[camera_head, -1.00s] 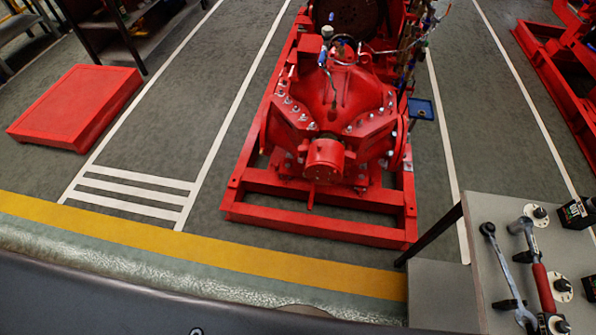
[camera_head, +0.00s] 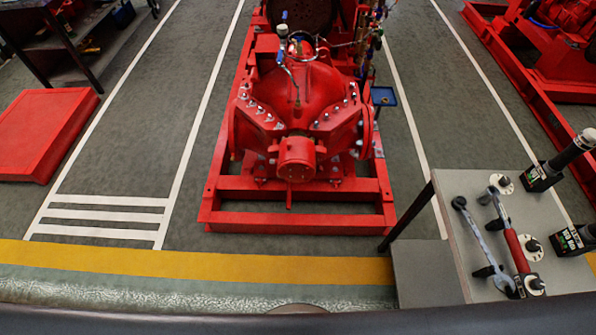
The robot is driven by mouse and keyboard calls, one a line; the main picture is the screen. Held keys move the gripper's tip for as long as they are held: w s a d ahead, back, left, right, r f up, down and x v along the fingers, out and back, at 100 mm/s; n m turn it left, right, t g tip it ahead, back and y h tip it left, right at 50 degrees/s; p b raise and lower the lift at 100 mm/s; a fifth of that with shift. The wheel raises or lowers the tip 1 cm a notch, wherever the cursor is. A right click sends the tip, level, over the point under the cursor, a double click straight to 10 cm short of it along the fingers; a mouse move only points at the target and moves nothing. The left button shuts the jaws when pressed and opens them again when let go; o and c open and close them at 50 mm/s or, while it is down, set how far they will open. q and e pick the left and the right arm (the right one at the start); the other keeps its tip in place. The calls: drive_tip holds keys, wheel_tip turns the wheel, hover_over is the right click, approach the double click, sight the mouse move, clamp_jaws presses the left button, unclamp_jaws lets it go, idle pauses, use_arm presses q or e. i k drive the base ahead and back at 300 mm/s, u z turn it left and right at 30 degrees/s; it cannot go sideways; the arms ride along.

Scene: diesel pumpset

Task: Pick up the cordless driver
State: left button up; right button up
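On the grey table (camera_head: 448,195) at the right stands a black tool with a labelled block at its foot and a grey-topped shaft leaning up to the right; it looks like a cordless driver (camera_head: 541,176). A second black labelled block (camera_head: 572,240), similar in look, stands nearer at the right edge and is cut off by the frame. I cannot tell for sure which one is the driver. Neither of my grippers is in view.
A wrench (camera_head: 481,242) and a red-handled tool (camera_head: 513,245) lie on the table beside round white holders. A red pumpset (camera_head: 300,120) stands on the floor beyond the yellow line. A red platform (camera_head: 40,130) is at the left. Open floor lies between.

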sight(586, 140)
drive_tip(key=z, duration=1.85)
